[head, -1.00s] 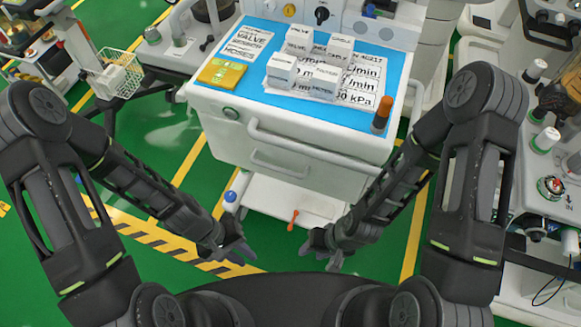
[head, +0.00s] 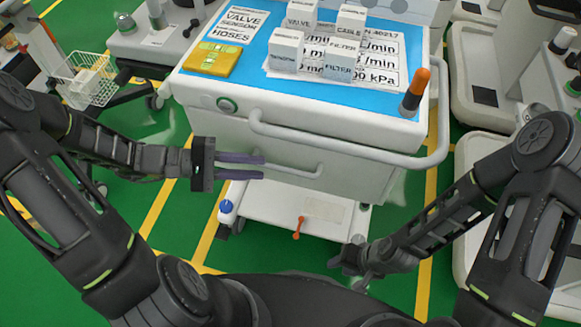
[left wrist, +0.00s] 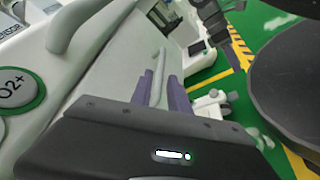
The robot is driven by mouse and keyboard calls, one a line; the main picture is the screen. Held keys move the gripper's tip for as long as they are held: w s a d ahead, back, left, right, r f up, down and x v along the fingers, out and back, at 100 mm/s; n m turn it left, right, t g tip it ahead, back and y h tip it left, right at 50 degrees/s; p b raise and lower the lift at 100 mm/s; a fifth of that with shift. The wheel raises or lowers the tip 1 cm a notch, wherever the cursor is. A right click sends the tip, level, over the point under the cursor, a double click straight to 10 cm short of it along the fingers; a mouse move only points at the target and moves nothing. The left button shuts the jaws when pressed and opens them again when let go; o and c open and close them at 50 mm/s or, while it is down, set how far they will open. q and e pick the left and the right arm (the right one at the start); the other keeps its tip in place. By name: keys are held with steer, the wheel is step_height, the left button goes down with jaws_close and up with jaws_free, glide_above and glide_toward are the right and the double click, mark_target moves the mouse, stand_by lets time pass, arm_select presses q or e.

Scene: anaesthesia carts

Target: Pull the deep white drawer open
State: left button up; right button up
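The deep white drawer (head: 350,182) is the front of the white cart, below the push rail, and looks shut. Its pale bar handle (head: 303,172) is partly hidden by my left gripper in the head view. My left gripper (head: 262,167) is open, its two purple fingers pointing right at the handle's left part. In the left wrist view the handle (left wrist: 160,66) shows between and beyond the fingers (left wrist: 162,82); I cannot tell whether they touch it. My right gripper (head: 350,262) hangs low, right of the cart's lower shelf; its finger state is unclear.
The push rail (head: 345,148) juts out above the drawer. Boxes (head: 286,50), a yellow pack (head: 212,58) and an orange-topped bottle (head: 415,92) stand on the blue top. The lower shelf (head: 275,203) sticks out below. Other equipment stands left and right; green floor lies between.

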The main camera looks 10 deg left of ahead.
mark_target(278, 169)
arm_select(q)
steer(key=shift+b+x, duration=0.45)
steer(key=shift+x, duration=3.5)
jaws_close()
